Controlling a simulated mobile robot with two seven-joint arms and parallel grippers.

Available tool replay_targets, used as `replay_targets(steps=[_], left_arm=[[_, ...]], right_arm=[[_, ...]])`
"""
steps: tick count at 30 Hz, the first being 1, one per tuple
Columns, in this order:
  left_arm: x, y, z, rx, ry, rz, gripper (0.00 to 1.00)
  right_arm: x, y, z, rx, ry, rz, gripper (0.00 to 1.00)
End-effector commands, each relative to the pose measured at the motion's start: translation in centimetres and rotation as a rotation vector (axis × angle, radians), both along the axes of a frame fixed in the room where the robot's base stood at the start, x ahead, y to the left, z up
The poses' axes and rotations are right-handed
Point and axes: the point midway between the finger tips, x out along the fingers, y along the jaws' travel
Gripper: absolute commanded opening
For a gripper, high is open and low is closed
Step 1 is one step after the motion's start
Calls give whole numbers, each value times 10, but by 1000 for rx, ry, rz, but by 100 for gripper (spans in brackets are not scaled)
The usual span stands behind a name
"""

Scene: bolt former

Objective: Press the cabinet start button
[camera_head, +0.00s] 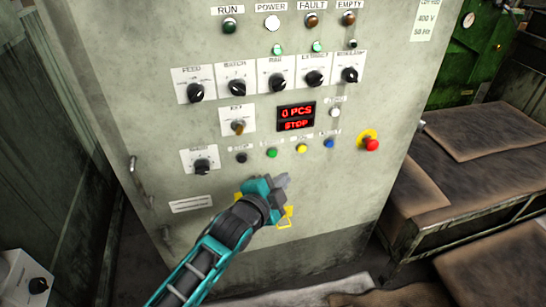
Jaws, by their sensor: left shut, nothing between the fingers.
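The grey cabinet (110,60) stands in front of me with its control panel facing me. A green button (271,152) sits in the lower button row; its small label is too blurred to read surely, but it looks like the start button. My left gripper (284,181), teal and dark grey, is shut and empty. In the picture its tips are just below and slightly right of the green button. I cannot tell how far they are from the panel. The red display (296,117) reads "0 PCS" and "STOP". My right gripper is not in view.
A black button (241,157) is left of the green one; yellow (301,148) and blue (328,143) buttons are to its right. A red mushroom button (372,144) is farther right. Rotary knobs and lamps are above. A bench with brown mats (455,150) stands at right.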

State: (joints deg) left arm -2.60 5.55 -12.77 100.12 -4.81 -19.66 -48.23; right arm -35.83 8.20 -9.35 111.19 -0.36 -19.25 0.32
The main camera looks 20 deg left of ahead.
Motion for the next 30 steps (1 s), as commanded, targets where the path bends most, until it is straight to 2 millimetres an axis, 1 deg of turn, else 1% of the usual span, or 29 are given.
replay_targets(steps=[1,6,12,18,30], left_arm=[[8,5,-4,3,-2,0,0],[27,19,-3,3,-2,0,0],[43,29,-1,2,1,-1,0],[48,32,-1,0,1,-1,0],[48,33,0,-1,1,0,0]], right_arm=[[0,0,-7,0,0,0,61],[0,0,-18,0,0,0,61],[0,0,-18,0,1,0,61],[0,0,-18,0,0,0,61],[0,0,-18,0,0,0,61]])
